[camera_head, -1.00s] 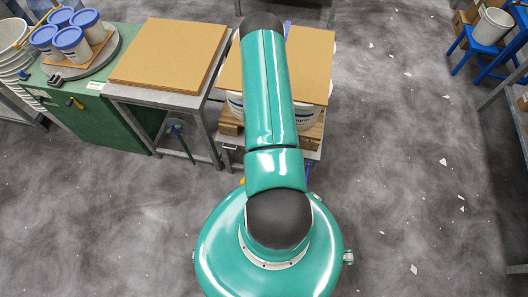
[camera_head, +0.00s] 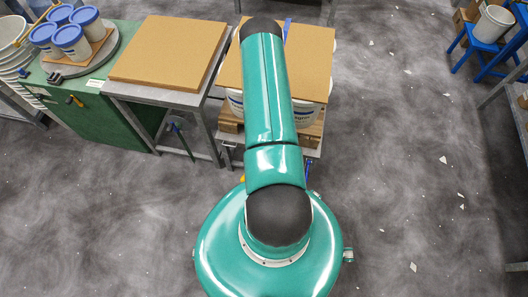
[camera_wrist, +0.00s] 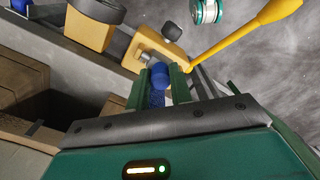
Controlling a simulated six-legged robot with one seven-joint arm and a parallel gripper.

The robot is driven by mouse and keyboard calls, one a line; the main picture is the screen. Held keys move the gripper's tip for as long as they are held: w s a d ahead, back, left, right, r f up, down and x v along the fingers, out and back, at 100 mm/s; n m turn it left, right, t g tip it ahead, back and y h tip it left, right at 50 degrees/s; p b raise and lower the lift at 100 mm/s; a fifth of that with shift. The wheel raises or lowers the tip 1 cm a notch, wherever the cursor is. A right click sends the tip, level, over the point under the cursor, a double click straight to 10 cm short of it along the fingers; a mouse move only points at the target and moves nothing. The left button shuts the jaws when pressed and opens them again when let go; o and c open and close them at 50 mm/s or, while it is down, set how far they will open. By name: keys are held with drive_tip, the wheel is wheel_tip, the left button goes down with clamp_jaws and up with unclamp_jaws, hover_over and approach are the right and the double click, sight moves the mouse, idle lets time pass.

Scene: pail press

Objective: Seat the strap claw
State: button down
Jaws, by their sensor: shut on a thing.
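In the wrist view my gripper (camera_wrist: 160,72) is shut on a blue piece (camera_wrist: 159,78), which sits between its two green fingers; I take this to be the strap claw. Grey metal hardware (camera_wrist: 150,57) lies just beyond the fingertips, and I cannot tell whether the blue piece touches it. A yellow block with a dark round top (camera_wrist: 90,30) is at upper left. A yellow lever (camera_wrist: 245,38) runs to the upper right from close by the fingertips. In the head view my arm hides the gripper, and a blue strap (camera_head: 309,170) shows beside the pail stack.
A brown board (camera_head: 314,62) covers white pails on a wooden pallet. To its left stand a metal table with a similar board (camera_head: 170,52) and a green bench (camera_head: 105,125) with blue-lidded pails (camera_head: 72,40). Blue stools (camera_head: 485,45) are far right. The floor on the right is largely open.

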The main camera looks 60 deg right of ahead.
drive_tip(key=c, duration=1.2)
unclamp_jaws()
drive_tip(key=shift+o, duration=0.2)
wheel_tip(320, 180, up, 14)
drive_tip(key=shift+f, duration=0.1)
